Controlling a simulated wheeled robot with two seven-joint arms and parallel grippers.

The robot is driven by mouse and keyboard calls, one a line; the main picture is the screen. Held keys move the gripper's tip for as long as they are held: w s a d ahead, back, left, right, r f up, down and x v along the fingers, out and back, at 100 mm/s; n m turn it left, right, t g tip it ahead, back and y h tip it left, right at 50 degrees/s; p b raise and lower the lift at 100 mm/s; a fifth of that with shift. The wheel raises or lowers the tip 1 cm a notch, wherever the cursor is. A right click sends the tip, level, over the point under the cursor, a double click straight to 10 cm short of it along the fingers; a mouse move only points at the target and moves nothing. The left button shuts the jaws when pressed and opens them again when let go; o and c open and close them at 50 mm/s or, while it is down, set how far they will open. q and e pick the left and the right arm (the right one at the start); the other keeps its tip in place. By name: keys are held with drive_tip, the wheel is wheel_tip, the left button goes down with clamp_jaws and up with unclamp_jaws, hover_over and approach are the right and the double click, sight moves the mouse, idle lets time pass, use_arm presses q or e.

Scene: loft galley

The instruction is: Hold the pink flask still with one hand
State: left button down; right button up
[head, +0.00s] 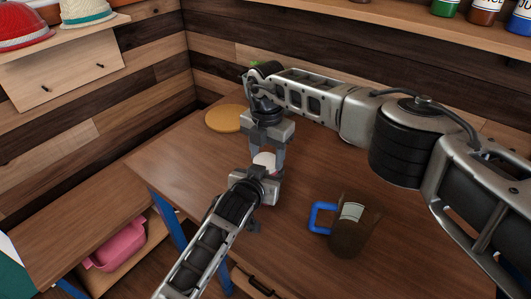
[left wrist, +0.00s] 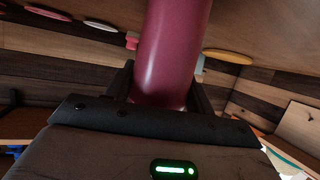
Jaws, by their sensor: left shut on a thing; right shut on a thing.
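The pink flask (left wrist: 172,50) stands large between the fingers of my left gripper (left wrist: 160,88) in the left wrist view; the gripper is shut on it. In the head view my left gripper (head: 262,182) comes in from below, and most of the flask is hidden behind the grippers. A pale top (head: 264,160) shows there between the fingers of my right gripper (head: 266,154). The right gripper reaches down from above, one finger on each side of this pale top, and is shut on it. I cannot see whether the top is a separate lid.
A dark jug (head: 352,235) with a blue handle stands on the wooden table (head: 310,260) to the right. A round yellow board (head: 225,118) lies behind the grippers. A pink tub (head: 118,245) is on a low shelf at left. The table's left part is clear.

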drive_tip(key=m, duration=0.4)
drive_tip(key=shift+m, duration=0.3)
drive_tip(key=m, duration=0.3)
drive_tip(key=shift+s, duration=0.1)
drive_tip(key=o, duration=0.9)
drive_tip(key=shift+o, duration=0.2)
drive_tip(key=shift+r, duration=2.3)
drive_tip(key=shift+c, duration=0.3)
